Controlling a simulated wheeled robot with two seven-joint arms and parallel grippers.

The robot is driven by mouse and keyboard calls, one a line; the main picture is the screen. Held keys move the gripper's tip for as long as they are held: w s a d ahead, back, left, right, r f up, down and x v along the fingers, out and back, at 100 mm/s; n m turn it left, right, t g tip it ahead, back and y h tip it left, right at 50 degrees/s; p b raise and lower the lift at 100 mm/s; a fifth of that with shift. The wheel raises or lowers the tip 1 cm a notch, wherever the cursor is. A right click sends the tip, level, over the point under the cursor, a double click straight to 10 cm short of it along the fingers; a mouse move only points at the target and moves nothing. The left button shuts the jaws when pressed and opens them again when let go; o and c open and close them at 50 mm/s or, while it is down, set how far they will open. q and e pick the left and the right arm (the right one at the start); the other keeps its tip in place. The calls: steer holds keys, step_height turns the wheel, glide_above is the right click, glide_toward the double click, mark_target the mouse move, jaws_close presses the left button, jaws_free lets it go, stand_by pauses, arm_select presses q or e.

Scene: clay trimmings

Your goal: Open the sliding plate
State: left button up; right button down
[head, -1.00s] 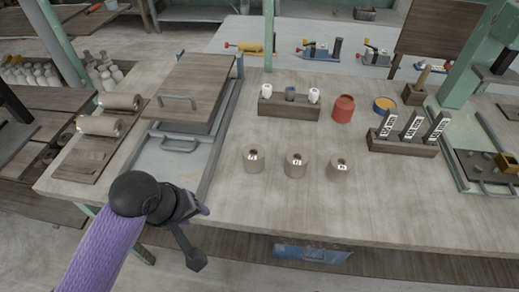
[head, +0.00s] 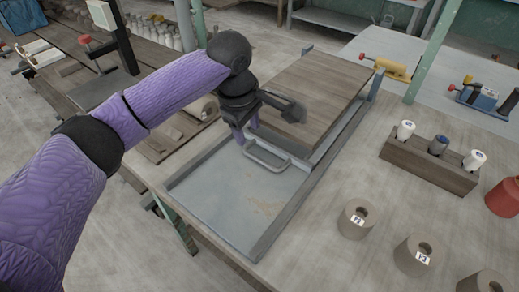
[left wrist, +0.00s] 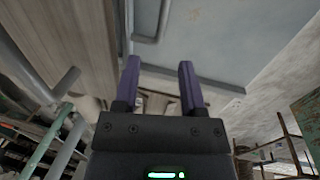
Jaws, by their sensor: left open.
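A wooden plate (head: 325,88) covers the back of a grey metal frame (head: 325,165) with raised side rails. The front of the frame is a bare grey surface (head: 225,200). A grey bar handle (head: 268,158) stands by the plate's near edge; a bent grey bar also shows at the top of the left wrist view (left wrist: 152,28). My left gripper (head: 247,128) is open and empty, fingers down, just left of and behind that handle and apart from it. Its two purple fingers show spread in the left wrist view (left wrist: 159,66). My arm covers the plate's left corner. My right gripper is out of view.
Clay cylinders with labels (head: 357,217) stand on the table right of the frame. A wooden rack (head: 428,166) with small bottles and a red jar (head: 506,196) lie farther right. A green post (head: 432,50) rises behind. Rollers lie left of the frame, partly hidden by my arm.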

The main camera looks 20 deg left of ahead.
mark_target(253, 155)
arm_select(q)
steer(key=f+b, duration=0.1)
steer(key=f, duration=0.1)
steer(key=f+b, duration=0.1)
steer(key=f, duration=0.2)
steer(key=w+f+b, duration=0.1)
steer(key=f, duration=0.1)
steer(key=shift+d+f, duration=0.25)
steer(key=shift+f, duration=0.1)
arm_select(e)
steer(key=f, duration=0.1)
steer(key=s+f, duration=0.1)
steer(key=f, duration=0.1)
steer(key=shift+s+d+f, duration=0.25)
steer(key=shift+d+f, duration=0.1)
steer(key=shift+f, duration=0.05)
arm_select(q)
steer(key=shift+c, duration=0.2)
jaws_close()
